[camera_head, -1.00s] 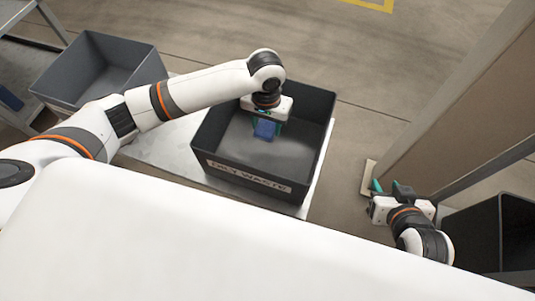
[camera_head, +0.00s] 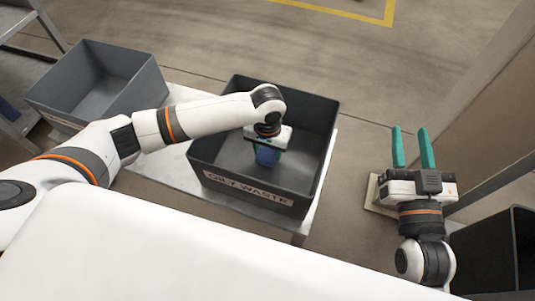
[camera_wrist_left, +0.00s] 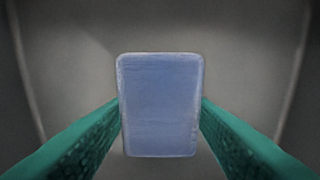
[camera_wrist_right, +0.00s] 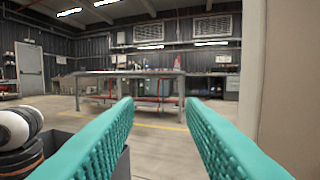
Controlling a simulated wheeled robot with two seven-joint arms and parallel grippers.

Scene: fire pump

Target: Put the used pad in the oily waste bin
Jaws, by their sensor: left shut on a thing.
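The used pad (camera_head: 267,156) is a blue rectangular block. My left gripper (camera_head: 267,146) is shut on it, inside the walls of the dark grey bin labelled "OILY WASTE" (camera_head: 248,190). In the left wrist view the pad (camera_wrist_left: 160,105) sits between the two green fingers, with the grey bin floor behind it. I cannot tell whether the pad touches the floor. My right gripper (camera_head: 413,150) is open and empty, to the right of the bin, fingers pointing away from me. The right wrist view shows its fingers (camera_wrist_right: 157,125) apart with nothing between.
A grey open bin (camera_head: 97,85) stands at the left on a table. The oily waste bin stands on a light platform (camera_head: 165,160). A tall panel (camera_head: 500,100) and a black bin (camera_head: 500,255) are at the right. A workbench (camera_wrist_right: 125,75) stands farther off.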

